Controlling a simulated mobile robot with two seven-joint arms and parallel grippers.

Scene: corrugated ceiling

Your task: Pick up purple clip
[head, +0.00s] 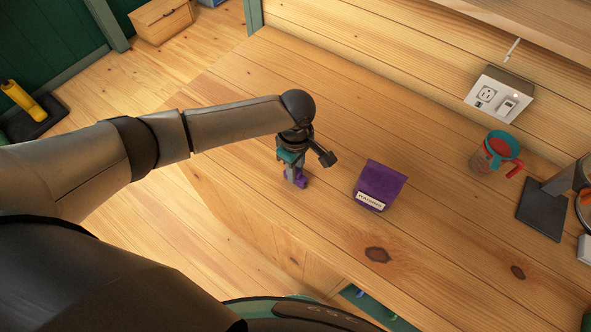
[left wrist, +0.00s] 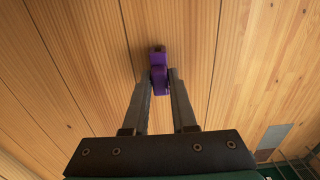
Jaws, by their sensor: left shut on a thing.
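The purple clip (head: 301,182) is at the tips of my left gripper (head: 294,174), over the wooden table (head: 330,130) near its front left edge. In the left wrist view the clip (left wrist: 159,78) sits between the two fingertips of the left gripper (left wrist: 160,82), which are shut on it. The fingers cover part of its sides. Whether the clip touches the tabletop I cannot tell. My right gripper is in neither view.
A purple bag (head: 380,185) with a white label stands just right of the left gripper. A red and teal mug (head: 497,152) and a dark stand base (head: 541,209) are further right. A wall socket (head: 499,94) is behind.

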